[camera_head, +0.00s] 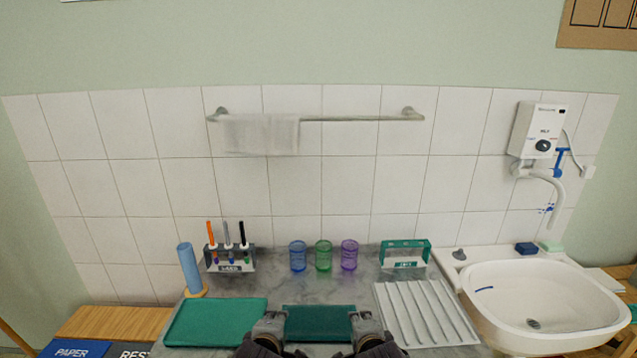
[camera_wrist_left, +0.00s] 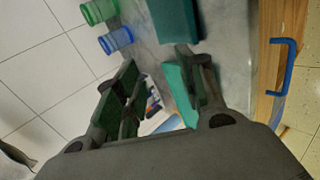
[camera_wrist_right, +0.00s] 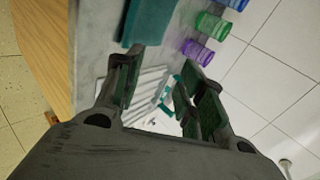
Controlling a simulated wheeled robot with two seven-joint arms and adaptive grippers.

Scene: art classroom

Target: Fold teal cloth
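The teal cloth (camera_head: 320,322) lies as a neat dark teal rectangle on the grey counter, front centre, its near edge partly hidden. It also shows in the left wrist view (camera_wrist_left: 175,20) and the right wrist view (camera_wrist_right: 148,20). I cannot tell how many layers it has. My left gripper (camera_head: 270,324) is at its left edge in the head view and my right gripper (camera_head: 366,324) at its right edge. Both wrist views show the fingers of the left gripper (camera_wrist_left: 160,90) and right gripper (camera_wrist_right: 160,92) spread, with nothing between them.
A green tray (camera_head: 215,322) lies left and a white ribbed rack (camera_head: 425,312) right. Behind stand blue (camera_head: 298,256), green (camera_head: 324,256) and purple (camera_head: 349,255) cups, a pen holder (camera_head: 230,260) and a teal holder (camera_head: 405,255). A sink (camera_head: 540,300) is far right.

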